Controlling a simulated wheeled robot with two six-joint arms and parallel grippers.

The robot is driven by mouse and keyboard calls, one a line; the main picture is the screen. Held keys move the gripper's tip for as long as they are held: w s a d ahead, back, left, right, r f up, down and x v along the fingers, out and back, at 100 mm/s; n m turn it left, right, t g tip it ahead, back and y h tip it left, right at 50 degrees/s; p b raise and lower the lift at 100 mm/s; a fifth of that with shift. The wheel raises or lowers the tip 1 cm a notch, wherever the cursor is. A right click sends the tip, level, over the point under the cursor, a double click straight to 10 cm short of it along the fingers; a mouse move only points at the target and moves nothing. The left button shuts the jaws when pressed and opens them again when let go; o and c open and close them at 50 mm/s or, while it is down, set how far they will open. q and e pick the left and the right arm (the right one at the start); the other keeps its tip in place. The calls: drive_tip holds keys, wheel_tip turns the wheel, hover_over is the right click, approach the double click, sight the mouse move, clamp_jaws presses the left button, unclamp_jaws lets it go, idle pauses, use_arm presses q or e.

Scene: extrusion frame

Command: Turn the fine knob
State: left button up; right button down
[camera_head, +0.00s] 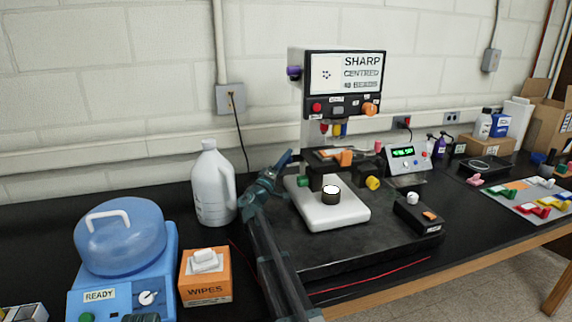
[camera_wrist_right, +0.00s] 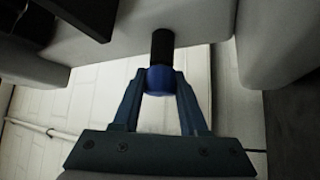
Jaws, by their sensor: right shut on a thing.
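The microscope (camera_head: 345,85) stands on the bench with a white base (camera_head: 345,217). Its knobs include a purple one (camera_head: 293,73), an orange one (camera_head: 370,109), a green one (camera_head: 303,181) and a yellow one (camera_head: 373,183). My right gripper (camera_head: 284,158) is at the left side of the microscope. In the right wrist view, the gripper (camera_wrist_right: 160,82) is shut on a blue knob (camera_wrist_right: 159,79) at the end of a black shaft (camera_wrist_right: 162,46). In the head view this blue knob cannot be made out behind the gripper. No label names the fine knob.
A white jug (camera_head: 212,185) stands left of my right arm, with an orange wipes box (camera_head: 205,277) and a blue centrifuge (camera_head: 120,238) nearer. A black box (camera_head: 418,217) sits right of the microscope base. Farther right are a display unit (camera_head: 408,158) and a tray of coloured pieces (camera_head: 525,203).

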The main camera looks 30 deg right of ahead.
idle(0.4)
drive_tip(key=shift+c, duration=2.2)
unclamp_jaws()
drive_tip(key=shift+s+a+f, duration=0.1)
drive_tip(key=b+v, duration=0.2)
drive_tip(key=v, duration=0.4)
drive_tip(key=shift+a+f+b, duration=0.15)
drive_tip(key=shift+b, duration=0.15)
drive_tip(key=shift+s+a, duration=0.2)
drive_tip(key=shift+a, duration=0.2)
